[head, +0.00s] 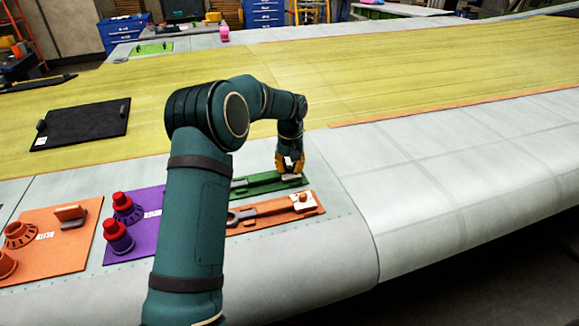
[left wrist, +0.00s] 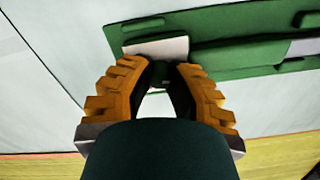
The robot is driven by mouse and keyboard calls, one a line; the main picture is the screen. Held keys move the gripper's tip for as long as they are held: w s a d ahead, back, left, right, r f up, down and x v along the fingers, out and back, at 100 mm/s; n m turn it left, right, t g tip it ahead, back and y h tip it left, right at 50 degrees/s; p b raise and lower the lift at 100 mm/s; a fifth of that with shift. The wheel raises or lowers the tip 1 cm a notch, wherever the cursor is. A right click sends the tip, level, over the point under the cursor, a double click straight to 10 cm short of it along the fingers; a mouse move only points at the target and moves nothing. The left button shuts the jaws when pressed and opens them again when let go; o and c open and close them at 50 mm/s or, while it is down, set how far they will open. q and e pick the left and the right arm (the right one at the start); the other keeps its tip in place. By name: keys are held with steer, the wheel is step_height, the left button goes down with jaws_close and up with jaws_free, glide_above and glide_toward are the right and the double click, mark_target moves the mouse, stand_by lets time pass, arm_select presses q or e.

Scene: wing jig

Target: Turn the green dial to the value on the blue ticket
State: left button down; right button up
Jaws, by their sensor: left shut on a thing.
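My left gripper (head: 290,164) points down at the right end of a green panel (head: 262,185) on the grey wing skin. Its orange fingers are shut on a whitish block (head: 291,177) of that panel. My forearm hides the panel's left part. I see no clear green dial and no blue ticket in these views. My right gripper is out of view.
An orange panel (head: 275,213) with a slider lies just in front of the green one. A purple panel (head: 150,208) with red-topped knobs and another orange panel (head: 45,245) lie to the left. A black board (head: 82,122) lies behind. The wing skin to the right is clear.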

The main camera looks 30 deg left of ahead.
mark_target(290, 167)
arm_select(q)
steer(key=shift+n, duration=0.9)
steer(key=c, duration=0.8)
jaws_free()
steer(key=shift+c, duration=0.2)
step_height(290, 167, up, 12)
steer(key=shift+d, duration=0.1)
